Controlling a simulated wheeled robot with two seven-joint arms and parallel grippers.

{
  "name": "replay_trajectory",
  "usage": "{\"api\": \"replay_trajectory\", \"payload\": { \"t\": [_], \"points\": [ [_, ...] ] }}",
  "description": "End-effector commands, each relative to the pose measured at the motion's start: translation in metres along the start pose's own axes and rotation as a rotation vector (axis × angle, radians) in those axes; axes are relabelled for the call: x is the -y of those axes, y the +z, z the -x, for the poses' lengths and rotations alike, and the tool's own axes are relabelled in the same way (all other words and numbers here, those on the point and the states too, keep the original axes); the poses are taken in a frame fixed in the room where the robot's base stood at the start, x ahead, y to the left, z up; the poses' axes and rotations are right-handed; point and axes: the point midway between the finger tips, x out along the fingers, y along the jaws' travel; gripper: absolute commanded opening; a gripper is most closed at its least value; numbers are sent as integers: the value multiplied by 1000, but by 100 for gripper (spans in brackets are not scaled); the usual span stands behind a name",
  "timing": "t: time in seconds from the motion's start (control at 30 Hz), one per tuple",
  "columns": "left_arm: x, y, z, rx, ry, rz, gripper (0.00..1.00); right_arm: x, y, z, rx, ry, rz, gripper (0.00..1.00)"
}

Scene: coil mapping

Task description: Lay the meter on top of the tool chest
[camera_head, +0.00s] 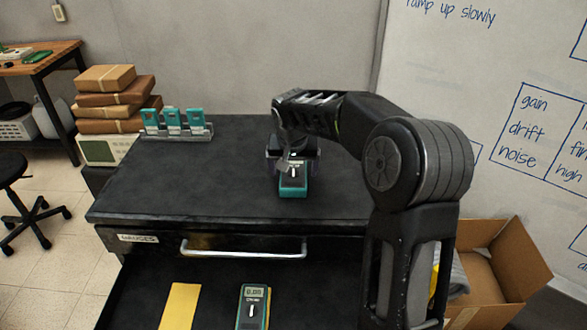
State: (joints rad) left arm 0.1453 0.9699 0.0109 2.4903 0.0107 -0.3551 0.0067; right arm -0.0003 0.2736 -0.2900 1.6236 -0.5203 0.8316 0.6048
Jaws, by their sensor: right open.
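A teal meter (293,190) with a dark face lies on the black top of the tool chest (220,200), near the middle. My right gripper (291,172) is open above the meter's far part, with its fingers to either side; it hides that part, and I cannot tell whether they touch. A second teal meter (253,306) with a grey display lies in the open drawer below. My left gripper is not in view.
A rack of several teal devices (173,122) stands at the chest's back left. The open drawer (215,280) also holds a yellow strip (180,306). A cardboard box (495,270) stands at the right. The chest top's left half is mostly clear.

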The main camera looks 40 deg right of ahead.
Motion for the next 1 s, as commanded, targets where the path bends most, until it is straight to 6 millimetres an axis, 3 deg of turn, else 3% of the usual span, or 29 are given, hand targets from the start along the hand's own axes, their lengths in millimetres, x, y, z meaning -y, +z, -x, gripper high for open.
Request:
{"api": "replay_trajectory", "payload": {
  "t": [0.5,0.7,1.0],
  "points": [
    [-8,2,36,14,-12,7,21,0,-1,98,-2,-2,1,85],
    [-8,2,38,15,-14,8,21,0,0,114,0,-1,0,85],
    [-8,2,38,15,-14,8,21,0,0,114,0,0,0,85]
  ]
}}
